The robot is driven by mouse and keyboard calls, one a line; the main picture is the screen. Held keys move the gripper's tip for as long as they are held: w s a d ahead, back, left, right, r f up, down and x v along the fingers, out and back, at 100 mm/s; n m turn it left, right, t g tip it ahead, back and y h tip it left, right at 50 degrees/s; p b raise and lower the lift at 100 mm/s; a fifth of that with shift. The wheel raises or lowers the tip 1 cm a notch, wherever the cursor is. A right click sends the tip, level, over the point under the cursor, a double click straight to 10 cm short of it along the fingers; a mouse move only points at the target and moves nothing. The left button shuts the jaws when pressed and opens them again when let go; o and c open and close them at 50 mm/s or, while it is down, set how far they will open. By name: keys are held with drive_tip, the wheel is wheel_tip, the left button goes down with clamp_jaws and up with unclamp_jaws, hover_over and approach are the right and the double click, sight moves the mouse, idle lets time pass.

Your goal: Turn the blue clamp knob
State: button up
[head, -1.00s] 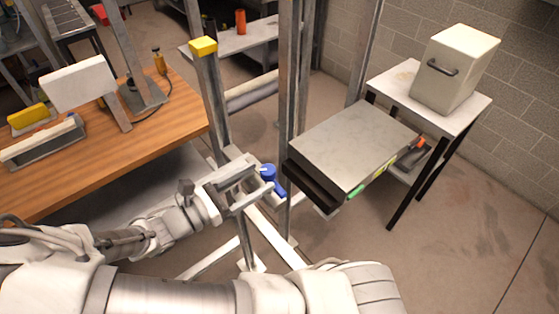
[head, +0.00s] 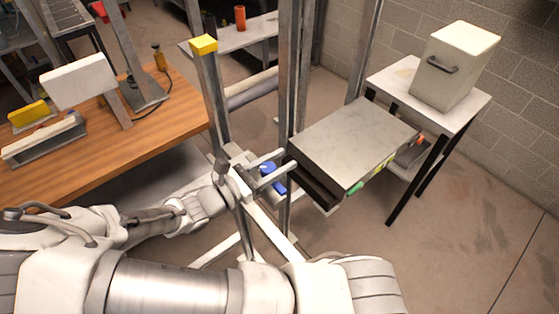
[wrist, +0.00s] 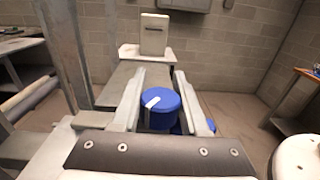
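The blue clamp knob (wrist: 160,108) is a round blue cap with a white stripe on top. In the wrist view it lies between the two fingers of my gripper (wrist: 166,100). The fingers stand apart on either side of it, and a narrow gap seems to show on the right. In the head view the knob (head: 267,168) is partly hidden behind my gripper (head: 271,166), beside the metal upright. A blue lever part (head: 279,187) shows just below the knob.
A grey metal box (head: 350,145) on the stand is close to the right of my gripper. A metal post with a yellow cap (head: 204,45) rises to the left. A wooden workbench (head: 170,120) is at the left; a small table with a white box (head: 460,65) is at the right.

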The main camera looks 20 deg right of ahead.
clamp_jaws()
drive_tip(key=shift+w+a+r+n+t+y+p, duration=0.15)
drive_tip(key=shift+n+t+y+p, duration=0.1)
drive_tip(key=shift+n+t+p, duration=0.3)
drive_tip(key=shift+w+d+r+n+t+y+p, duration=0.1)
drive_tip(key=shift+n+t+y+p, duration=0.2)
drive_tip(key=shift+t, duration=0.35)
drive_tip(key=shift+w+a+f+n+t+y+p, duration=0.1)
drive_tip(key=shift+n+t+y+p, duration=0.1)
drive_tip(key=shift+n+t+y, duration=0.4)
drive_tip(key=shift+w+a+f+n+t+y+p, duration=0.2)
drive_tip(key=shift+n+t, duration=0.25)
drive_tip(key=shift+t, duration=0.35)
drive_tip(key=shift+w+r+n+t+y+p, duration=0.1)
drive_tip(key=shift+n+t+y+p, duration=0.1)
drive_tip(key=shift+n+t+y, duration=0.4)
drive_tip(key=o, duration=0.6)
unclamp_jaws()
drive_tip(key=shift+s+a, duration=0.1)
drive_tip(key=b+v, duration=0.1)
drive_tip(key=v, duration=0.7)
drive_tip(key=b+v, duration=0.1)
drive_tip(key=v, duration=0.8)
drive_tip(key=shift+a+f, duration=0.1)
drive_tip(key=shift+f, duration=0.15)
